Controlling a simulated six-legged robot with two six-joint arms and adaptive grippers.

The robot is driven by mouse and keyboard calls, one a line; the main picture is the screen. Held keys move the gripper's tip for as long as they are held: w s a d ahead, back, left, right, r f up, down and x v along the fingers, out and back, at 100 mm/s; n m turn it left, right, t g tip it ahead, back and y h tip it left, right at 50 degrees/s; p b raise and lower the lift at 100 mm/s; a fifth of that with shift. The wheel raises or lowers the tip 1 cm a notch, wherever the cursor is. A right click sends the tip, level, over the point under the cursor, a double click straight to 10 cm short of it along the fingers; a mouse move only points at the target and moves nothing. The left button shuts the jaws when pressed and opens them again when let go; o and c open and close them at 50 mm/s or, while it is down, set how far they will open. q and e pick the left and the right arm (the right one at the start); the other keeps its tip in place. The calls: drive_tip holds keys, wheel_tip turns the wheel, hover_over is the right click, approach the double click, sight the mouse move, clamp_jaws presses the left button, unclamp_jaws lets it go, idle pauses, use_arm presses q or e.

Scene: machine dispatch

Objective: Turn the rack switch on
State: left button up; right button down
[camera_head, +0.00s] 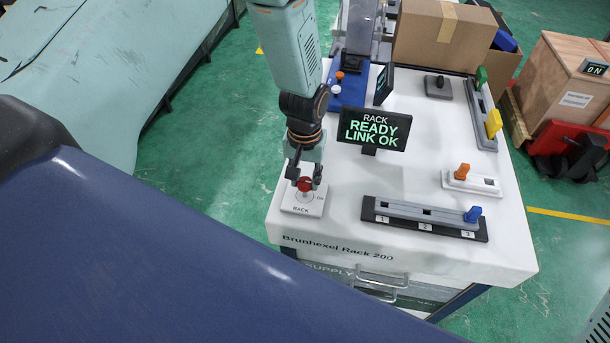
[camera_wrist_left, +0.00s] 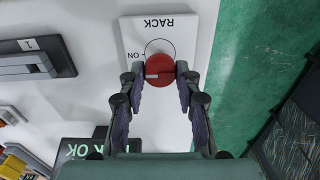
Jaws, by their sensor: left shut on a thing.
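The rack switch is a red round knob (camera_head: 305,184) on a white plate (camera_head: 302,203) marked RACK and ON, at the cabinet's front left corner. The knob also shows in the left wrist view (camera_wrist_left: 161,71), with a pale mark on its left side, on the side of the ON label. My left gripper (camera_head: 306,178) points down over the knob, and its fingers (camera_wrist_left: 157,82) are closed on the knob's sides. A black display (camera_head: 374,129) behind it reads RACK READY LINK OK. My right gripper is not in view.
A slotted bar (camera_head: 425,217) with a blue lever at position 3 lies right of the switch. An orange lever (camera_head: 462,172) and a rail with green and yellow levers (camera_head: 482,112) stand farther right. A cardboard box (camera_head: 445,37) is at the back.

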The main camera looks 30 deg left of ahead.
sight(305, 181)
use_arm(q)
drive_tip(key=o, duration=1.2)
drive_tip(key=shift+s+r, duration=0.1)
drive_tip(key=shift+c, duration=0.2)
drive_tip(key=shift+w+r, duration=0.2)
wheel_tip(305, 181, up, 12)
drive_tip(key=shift+s+f, duration=0.15)
drive_tip(key=shift+f, duration=0.1)
